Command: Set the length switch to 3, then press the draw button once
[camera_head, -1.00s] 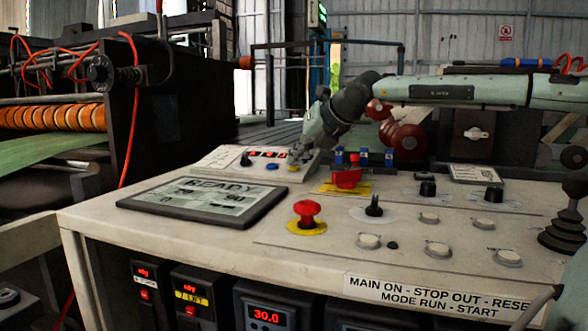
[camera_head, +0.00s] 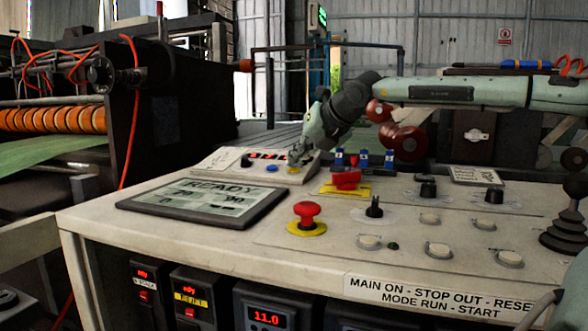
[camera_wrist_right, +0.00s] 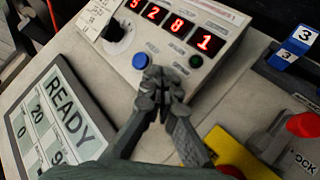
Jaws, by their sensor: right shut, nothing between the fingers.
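A small sloped box (camera_head: 215,158) stands at the back of the console, with a row of red digits (camera_wrist_right: 178,28). It carries a black pointer knob (camera_wrist_right: 118,29), also visible in the head view (camera_head: 246,160), a blue button (camera_wrist_right: 140,61) and a yellowish button (camera_head: 294,170). The small lettering is too blurred to tell which is the length switch or the draw button. My right gripper (camera_wrist_right: 158,74) is shut and empty, its tips over the box's front near the blue button; contact cannot be told. My left gripper is not in view.
A red rotary switch (camera_head: 346,179) on a yellow plate, blue blocks (camera_head: 364,157), a red mushroom button (camera_head: 307,214) and a black selector (camera_head: 374,207) stand nearby. A black bellows joystick (camera_head: 566,228) is at right.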

